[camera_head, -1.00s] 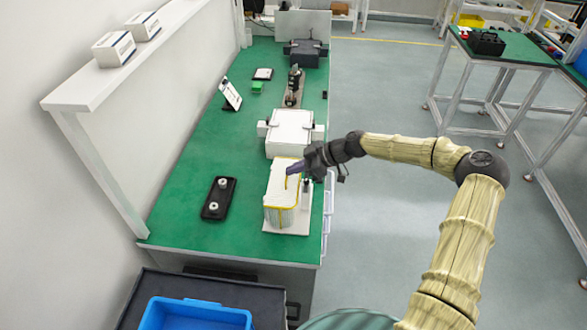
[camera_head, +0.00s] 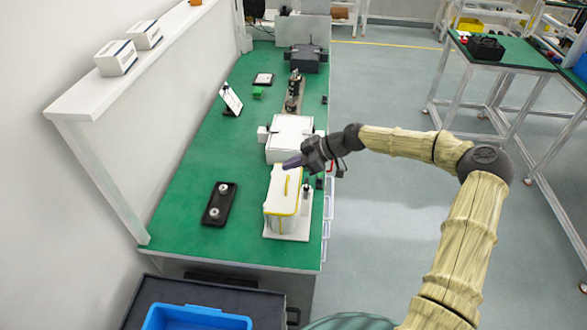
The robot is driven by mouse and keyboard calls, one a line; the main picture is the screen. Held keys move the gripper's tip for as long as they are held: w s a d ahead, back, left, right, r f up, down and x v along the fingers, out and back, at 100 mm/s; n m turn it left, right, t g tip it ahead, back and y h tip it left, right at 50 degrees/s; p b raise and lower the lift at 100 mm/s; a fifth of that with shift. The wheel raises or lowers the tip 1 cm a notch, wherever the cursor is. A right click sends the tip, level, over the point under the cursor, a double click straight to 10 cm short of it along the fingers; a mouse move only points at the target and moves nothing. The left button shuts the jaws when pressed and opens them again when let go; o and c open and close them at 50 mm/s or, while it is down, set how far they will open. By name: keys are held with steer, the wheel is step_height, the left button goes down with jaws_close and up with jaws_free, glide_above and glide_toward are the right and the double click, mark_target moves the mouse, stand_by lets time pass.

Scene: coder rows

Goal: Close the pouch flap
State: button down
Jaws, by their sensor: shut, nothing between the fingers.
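The pouch (camera_head: 280,221) is white with yellow edging and stands on a white base plate (camera_head: 301,229) near the front right of the green bench. Its pale, yellow-trimmed flap (camera_head: 279,196) appears to lie over the top, with a short yellow strip on it. Whether the flap is fully down is too small to tell. My gripper (camera_head: 287,164) is dark with purplish fingers, shut and empty. It points left above the far end of the pouch and appears apart from it.
A white box-shaped unit (camera_head: 289,136) stands just behind the pouch. A black tray (camera_head: 219,204) with two white round parts lies to the left. A small dark-topped post (camera_head: 306,195) stands beside the pouch. The bench between tray and pouch is clear.

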steer(key=b+v, duration=0.4)
steer(key=v, duration=0.6)
steer(key=shift+s+d+f, duration=0.2)
steer(key=shift+d+f, duration=0.15)
steer(key=shift+w+d, duration=0.1)
